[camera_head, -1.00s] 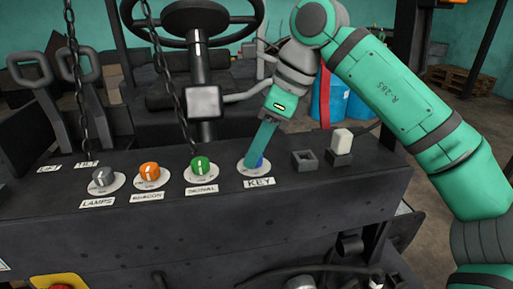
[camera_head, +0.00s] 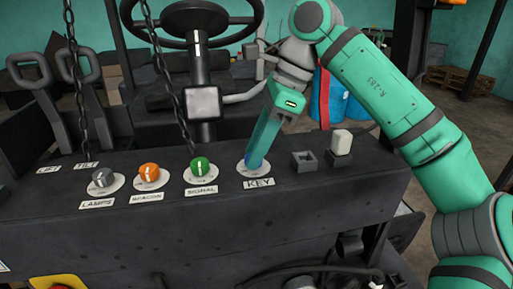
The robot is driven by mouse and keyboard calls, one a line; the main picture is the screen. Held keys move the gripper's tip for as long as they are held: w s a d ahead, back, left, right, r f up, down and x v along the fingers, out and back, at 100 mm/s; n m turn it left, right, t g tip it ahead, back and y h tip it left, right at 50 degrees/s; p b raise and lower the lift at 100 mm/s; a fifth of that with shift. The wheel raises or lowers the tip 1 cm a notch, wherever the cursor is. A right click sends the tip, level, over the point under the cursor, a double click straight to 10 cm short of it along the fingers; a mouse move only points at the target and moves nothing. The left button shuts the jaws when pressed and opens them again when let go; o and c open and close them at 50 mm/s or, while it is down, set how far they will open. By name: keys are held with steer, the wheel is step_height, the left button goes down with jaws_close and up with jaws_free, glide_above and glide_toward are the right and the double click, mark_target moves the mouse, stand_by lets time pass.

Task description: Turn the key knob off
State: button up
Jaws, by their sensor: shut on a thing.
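The key knob (camera_head: 251,164) is blue and sits on a pale round dial plate above the KEY label (camera_head: 259,184) on the dark panel. My gripper (camera_head: 255,158) reaches down from the upper right, its teal fingers shut on the key knob. The fingers hide most of the knob, so its pointer and setting cannot be read. The gripper leans, with its body up and to the right of the knob.
To the left are the green SIGNAL knob (camera_head: 200,167), the orange BEACON knob (camera_head: 149,173) and the grey LAMPS knob (camera_head: 103,178). A square socket (camera_head: 304,161) and a white-capped switch (camera_head: 341,143) stand to the right. Chains hang at the left; a steering wheel (camera_head: 193,22) is behind.

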steer(key=o, duration=1)
steer(key=shift+o, duration=0.2)
steer(key=v, duration=1)
steer(key=shift+r, duration=0.4)
steer(key=shift+d, duration=0.15)
